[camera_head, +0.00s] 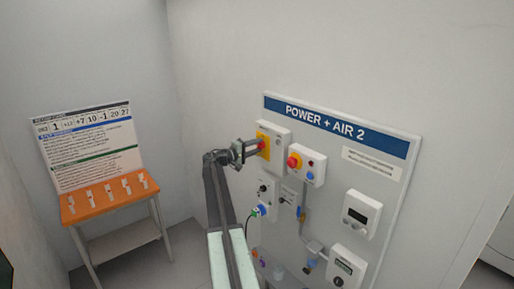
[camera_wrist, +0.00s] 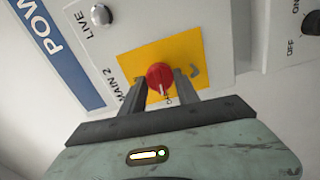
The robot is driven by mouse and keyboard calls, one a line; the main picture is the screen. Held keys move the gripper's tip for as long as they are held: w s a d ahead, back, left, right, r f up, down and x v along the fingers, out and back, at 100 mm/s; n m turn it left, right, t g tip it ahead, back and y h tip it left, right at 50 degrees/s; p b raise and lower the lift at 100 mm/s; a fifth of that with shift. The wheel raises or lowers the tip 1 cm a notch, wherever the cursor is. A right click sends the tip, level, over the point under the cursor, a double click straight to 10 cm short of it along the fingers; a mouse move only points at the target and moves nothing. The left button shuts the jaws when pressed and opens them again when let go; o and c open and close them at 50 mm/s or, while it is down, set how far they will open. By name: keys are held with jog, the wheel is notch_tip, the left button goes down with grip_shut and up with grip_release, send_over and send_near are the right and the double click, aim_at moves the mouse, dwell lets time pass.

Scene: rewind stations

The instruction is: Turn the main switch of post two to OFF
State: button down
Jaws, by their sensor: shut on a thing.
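The main switch (camera_wrist: 160,75) is a red knob on a yellow plate (camera_wrist: 133,66), labelled MAIN 2. In the head view the yellow plate (camera_head: 262,140) sits at the upper left of the board headed POWER + AIR 2 (camera_head: 336,125). My gripper (camera_wrist: 172,84) is shut on the red knob, with one finger on each side of it. In the head view my gripper (camera_head: 256,147) reaches the plate from the left. A white mark on the knob points down in the wrist view, towards lettering partly hidden by my fingers. A metal LIVE lamp (camera_wrist: 101,15) is beside the plate.
Below are a small socket box (camera_head: 263,187), a display unit (camera_head: 361,214) and a dial box (camera_head: 347,267). An orange-topped table (camera_head: 108,197) with a chart stands at left. Floor between is free.

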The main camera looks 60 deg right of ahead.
jog(key=shift+f+n, duration=0.1)
jog(key=shift+n, duration=0.5)
jog(key=c, duration=0.9)
grip_release()
jog(key=shift+a, duration=0.1)
jog(key=shift+a, duration=0.15)
jog(key=v, duration=0.7)
jog(key=shift+w+a, duration=0.15)
jog(key=shift+a, duration=0.05)
